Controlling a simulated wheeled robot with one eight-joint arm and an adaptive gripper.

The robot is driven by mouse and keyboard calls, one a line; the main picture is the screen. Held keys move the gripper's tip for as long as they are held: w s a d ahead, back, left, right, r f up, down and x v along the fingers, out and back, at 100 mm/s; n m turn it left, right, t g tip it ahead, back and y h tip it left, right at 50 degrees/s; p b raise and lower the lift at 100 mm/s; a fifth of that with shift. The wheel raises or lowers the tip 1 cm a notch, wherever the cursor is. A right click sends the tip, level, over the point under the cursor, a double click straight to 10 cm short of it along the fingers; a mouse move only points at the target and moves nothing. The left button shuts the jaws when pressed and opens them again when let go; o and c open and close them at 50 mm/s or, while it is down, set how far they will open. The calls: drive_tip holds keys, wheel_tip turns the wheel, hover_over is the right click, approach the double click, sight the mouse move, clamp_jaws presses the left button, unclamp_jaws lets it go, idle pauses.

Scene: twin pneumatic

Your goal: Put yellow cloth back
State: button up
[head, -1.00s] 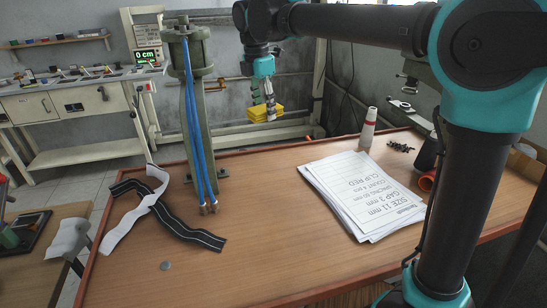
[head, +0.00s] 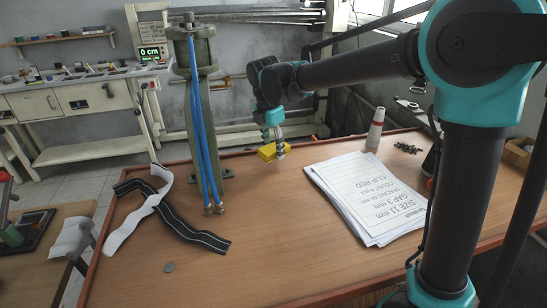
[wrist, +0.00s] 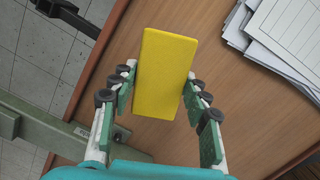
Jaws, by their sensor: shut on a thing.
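The yellow cloth (head: 268,153) is a folded, block-like yellow piece. My gripper (head: 279,150) is shut on it near the back edge of the wooden table, to the right of the green pneumatic stand. In the wrist view the cloth (wrist: 164,72) sits between the two fingers of my gripper (wrist: 160,92), with the table top beneath it. I cannot tell from the head view whether the cloth touches the table.
The green stand (head: 205,110) with blue hoses rises left of my gripper. Black and white strips (head: 165,215) lie at the left. The middle of the wooden table (head: 270,220) is clear.

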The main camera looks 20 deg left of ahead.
sight(273, 157)
drive_tip(key=shift+f, duration=1.95)
drive_tip(key=o, duration=1.1)
drive_tip(key=shift+f, duration=0.1)
drive_tip(key=r, duration=0.8)
drive_tip(key=s+r, duration=0.1)
drive_tip(key=r, duration=0.3)
drive_tip(key=shift+s+a+r, duration=0.1)
drive_tip(key=shift+a, duration=0.3)
